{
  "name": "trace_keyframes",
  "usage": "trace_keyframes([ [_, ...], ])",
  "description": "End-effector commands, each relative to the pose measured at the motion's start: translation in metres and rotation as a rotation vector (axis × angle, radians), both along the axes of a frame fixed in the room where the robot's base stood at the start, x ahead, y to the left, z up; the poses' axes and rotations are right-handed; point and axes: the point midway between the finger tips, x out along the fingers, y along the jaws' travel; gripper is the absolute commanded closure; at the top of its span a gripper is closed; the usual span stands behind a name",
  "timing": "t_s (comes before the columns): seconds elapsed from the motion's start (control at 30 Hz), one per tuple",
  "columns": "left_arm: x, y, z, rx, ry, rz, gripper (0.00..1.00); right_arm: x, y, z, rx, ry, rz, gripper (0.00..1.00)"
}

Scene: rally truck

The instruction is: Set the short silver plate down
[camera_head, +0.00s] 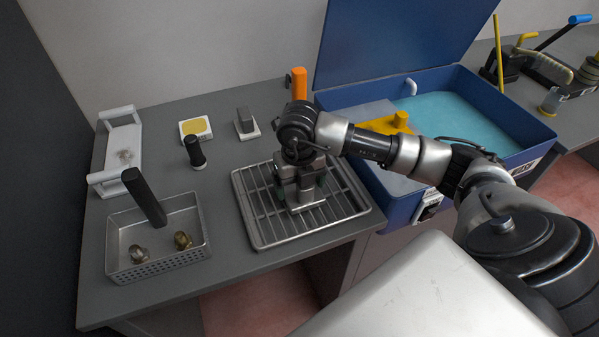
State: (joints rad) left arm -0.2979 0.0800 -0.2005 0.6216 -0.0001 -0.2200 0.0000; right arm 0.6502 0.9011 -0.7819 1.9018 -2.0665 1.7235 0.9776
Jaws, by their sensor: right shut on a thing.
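My right gripper (300,182) points down over the wire drying rack tray (255,220) on the grey bench. It is shut on a short silver plate (308,205), whose lower part shows beneath the fingers. The plate is low over the bars, near the middle of the rack. I cannot tell whether it touches them. The gripper body hides most of the plate. My left gripper is not in view.
A perforated metal basket (160,268) with brass parts stands at the front left. Behind it are a white tray (125,145), a black-handled tool (195,153), a yellow-topped block (195,128) and a grey block (245,124). An open blue parts washer (495,97) adjoins the rack's right.

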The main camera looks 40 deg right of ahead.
Motion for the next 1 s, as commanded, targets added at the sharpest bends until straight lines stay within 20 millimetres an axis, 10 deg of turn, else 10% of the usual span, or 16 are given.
trace_keyframes([
  [0.27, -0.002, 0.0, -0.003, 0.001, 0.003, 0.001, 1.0, 0.001, 0.0, 0.0, 0.001, -0.005, 0.0, 0.8],
  [0.3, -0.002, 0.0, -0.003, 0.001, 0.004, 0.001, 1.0, 0.0, 0.0, -0.002, 0.0, -0.001, 0.0, 0.14],
  [0.4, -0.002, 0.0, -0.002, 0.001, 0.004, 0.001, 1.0, 0.0, 0.0, -0.001, 0.0, -0.001, 0.0, 0.0],
  [0.73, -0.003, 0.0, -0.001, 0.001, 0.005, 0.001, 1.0, 0.001, 0.0, 0.006, 0.0, -0.003, 0.0, 0.0],
  [1.0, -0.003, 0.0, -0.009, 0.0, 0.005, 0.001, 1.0, 0.002, 0.0, 0.058, 0.0, -0.007, 0.001, 0.0],
])
